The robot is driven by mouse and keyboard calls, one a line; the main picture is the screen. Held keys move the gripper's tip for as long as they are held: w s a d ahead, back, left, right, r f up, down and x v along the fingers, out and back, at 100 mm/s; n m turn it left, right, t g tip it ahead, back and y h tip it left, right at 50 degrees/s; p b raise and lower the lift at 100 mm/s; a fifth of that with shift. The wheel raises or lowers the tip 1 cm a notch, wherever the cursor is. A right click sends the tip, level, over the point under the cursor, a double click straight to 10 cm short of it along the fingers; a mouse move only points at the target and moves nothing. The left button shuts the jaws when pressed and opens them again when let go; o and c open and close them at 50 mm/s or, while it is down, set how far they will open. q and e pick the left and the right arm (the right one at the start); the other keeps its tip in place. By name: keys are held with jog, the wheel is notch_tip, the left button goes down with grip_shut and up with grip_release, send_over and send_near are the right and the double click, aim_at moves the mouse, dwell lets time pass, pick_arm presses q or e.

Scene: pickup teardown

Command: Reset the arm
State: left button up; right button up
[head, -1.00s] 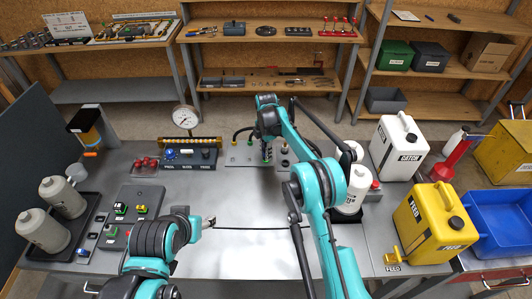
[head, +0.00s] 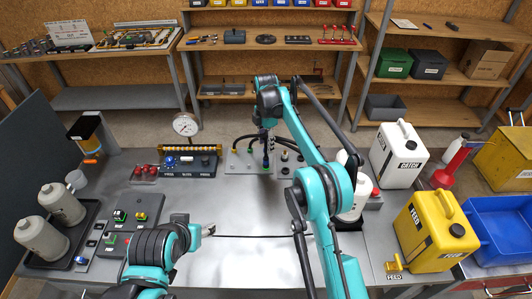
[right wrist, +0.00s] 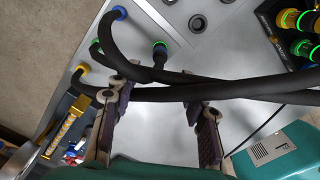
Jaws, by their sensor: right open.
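My right gripper (head: 268,155) is at the far middle of the bench, over a grey plate (head: 237,164) with round fittings. In the right wrist view its two fingers (right wrist: 160,100) are apart. Dark hoses (right wrist: 165,93) cross in front of and between the fingers; I cannot tell whether they touch. The hoses end at blue, green and yellow collared fittings (right wrist: 159,47). They also show behind the gripper in the head view (head: 243,138). My left gripper (head: 208,230) is low over the middle left of the bench. Its jaw opening is too small to read.
A pressure gauge (head: 185,125) stands at the back left. White bottles (head: 40,238) stand in a tray at the left. A white canister (head: 398,152) and yellow canister (head: 437,233) stand at the right. The bench middle (head: 245,255) is mostly clear, with a thin dark line across it.

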jog(key=s+d+r+m+t+b, duration=0.3)
jog(key=s+d+r+m+b, duration=0.1)
jog(key=s+d+r+m, duration=0.85)
jog(key=s+d+f+m+t+b, duration=0.2)
jog(key=s+f+m, duration=0.3)
jog(key=s, duration=0.8)
jog(key=s+d+f+m+t+b, duration=0.1)
jog(key=s+f+m, duration=0.5)
jog(key=s, duration=0.7)
notch_tip(320, 180, down, 3)
jog(key=shift+s+d+r+t+b, duration=0.2)
jog(key=shift+d+t+b, duration=0.3)
jog(key=shift+d, duration=0.65)
